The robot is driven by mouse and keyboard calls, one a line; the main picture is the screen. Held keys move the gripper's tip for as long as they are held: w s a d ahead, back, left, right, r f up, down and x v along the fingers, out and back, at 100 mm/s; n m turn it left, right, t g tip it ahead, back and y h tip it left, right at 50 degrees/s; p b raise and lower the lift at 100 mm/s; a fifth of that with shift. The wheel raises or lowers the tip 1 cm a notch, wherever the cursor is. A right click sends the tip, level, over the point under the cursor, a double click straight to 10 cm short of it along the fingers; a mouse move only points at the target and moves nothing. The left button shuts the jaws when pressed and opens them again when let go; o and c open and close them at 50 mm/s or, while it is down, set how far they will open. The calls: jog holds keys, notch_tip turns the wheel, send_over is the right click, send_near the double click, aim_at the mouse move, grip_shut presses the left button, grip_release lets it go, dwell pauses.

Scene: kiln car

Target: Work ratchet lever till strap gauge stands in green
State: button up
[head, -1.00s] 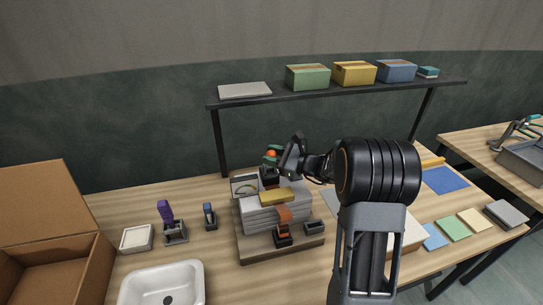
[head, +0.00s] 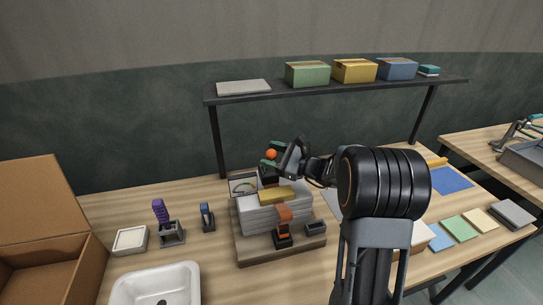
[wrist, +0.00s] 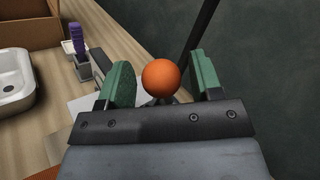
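The ratchet lever's orange ball knob (head: 271,154) shows at the back of the strapped stack, and large in the wrist view (wrist: 162,78). My gripper (wrist: 162,85) is open, its green fingers on either side of the knob with a gap visible at least on the right. My gripper partly hides the ratchet body.
A purple-handled tool (head: 160,212) in a holder, a small blue-topped item (head: 207,217) and a white dish (head: 130,240) stand left of the stack. A sink (head: 157,288) and an open cardboard box (head: 40,225) are further left. A shelf (head: 340,85) with boxes spans behind.

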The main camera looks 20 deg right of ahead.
jog(key=b+v, duration=0.2)
jog(key=v, duration=1.1)
jog(key=shift+s+d, duration=0.3)
jog(key=shift+s, duration=0.05)
jog(key=shift+w, duration=0.1)
dwell(0.4)
